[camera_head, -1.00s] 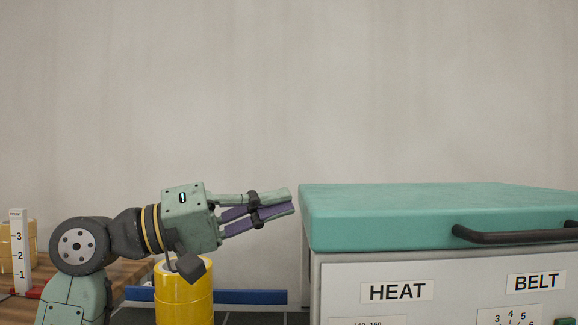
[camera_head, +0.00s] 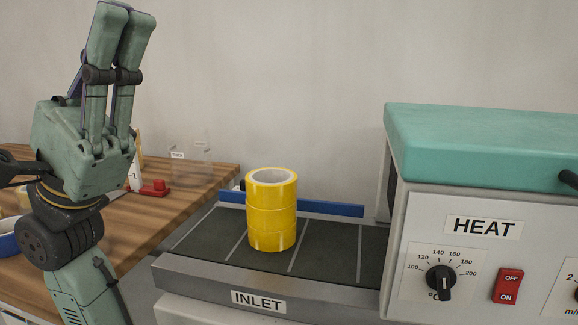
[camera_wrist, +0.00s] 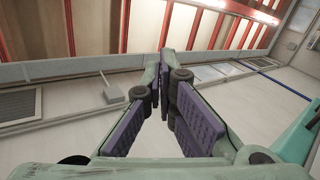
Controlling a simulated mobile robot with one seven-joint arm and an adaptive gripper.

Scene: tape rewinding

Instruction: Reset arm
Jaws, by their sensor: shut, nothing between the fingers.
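My gripper (camera_head: 130,12) is raised at the upper left of the head view, pointing up, with its fingers together and nothing held. In the wrist view the fingertips (camera_wrist: 165,72) meet in front of the ceiling and wall. A stack of yellow tape rolls (camera_head: 271,212) stands upright on the dark inlet belt (camera_head: 335,250), to the right of my arm and clear of it.
The machine with a teal lid (camera_head: 480,140), HEAT dial (camera_head: 440,283) and red switch (camera_head: 508,286) stands at the right. A wooden table (camera_head: 170,205) at the left holds a red block (camera_head: 154,189) and a clear box (camera_head: 190,160). A blue rail (camera_head: 330,208) runs behind the belt.

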